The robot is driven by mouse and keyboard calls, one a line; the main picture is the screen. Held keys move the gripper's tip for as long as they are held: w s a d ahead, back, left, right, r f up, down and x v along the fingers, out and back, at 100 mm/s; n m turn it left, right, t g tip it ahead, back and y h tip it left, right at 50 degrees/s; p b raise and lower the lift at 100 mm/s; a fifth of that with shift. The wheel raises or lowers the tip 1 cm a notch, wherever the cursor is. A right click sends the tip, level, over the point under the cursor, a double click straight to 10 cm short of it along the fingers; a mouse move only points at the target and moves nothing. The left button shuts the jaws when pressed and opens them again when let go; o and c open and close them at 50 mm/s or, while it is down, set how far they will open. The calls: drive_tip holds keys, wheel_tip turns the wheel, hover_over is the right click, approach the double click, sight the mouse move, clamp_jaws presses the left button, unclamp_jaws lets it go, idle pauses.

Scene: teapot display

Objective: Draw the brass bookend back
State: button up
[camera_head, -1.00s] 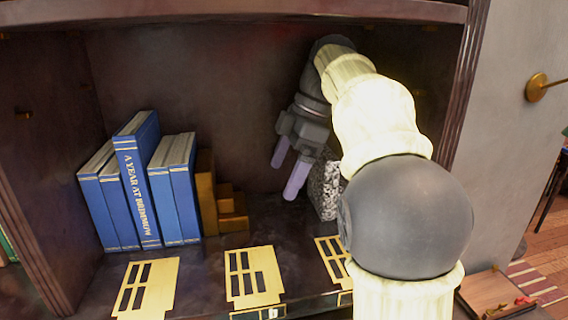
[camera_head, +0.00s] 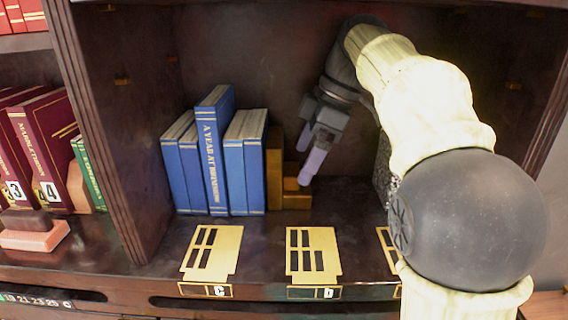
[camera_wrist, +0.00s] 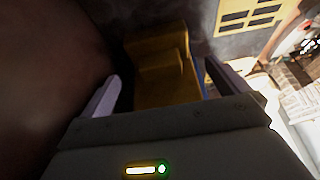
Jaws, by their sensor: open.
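The brass bookend (camera_head: 275,176) stands on the shelf against the right end of a row of blue books (camera_head: 212,160). Its upright plate faces the books and its stepped part points right. My gripper (camera_head: 303,166) is open at the right of the bookend, fingers pointing down toward the steps. In the wrist view the bookend (camera_wrist: 160,58) shows ahead, in the gap between the two fingers (camera_wrist: 162,78). I cannot tell whether a finger touches it. The bookend's far side is hidden.
A speckled block (camera_head: 382,170) stands right of my gripper, mostly hidden by my arm. Brass stencil plates (camera_head: 212,250) lie along the shelf front.

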sight(284, 169)
drive_tip(key=a, duration=0.3)
drive_tip(key=shift+x, duration=1.15)
drive_tip(key=shift+w+a+f, duration=0.1)
drive_tip(key=shift+a+f, duration=0.2)
drive_tip(key=shift+f, duration=0.1)
drive_tip(key=c, duration=1.6)
drive_tip(key=shift+d, duration=2.5)
drive_tip(key=shift+c, duration=0.2)
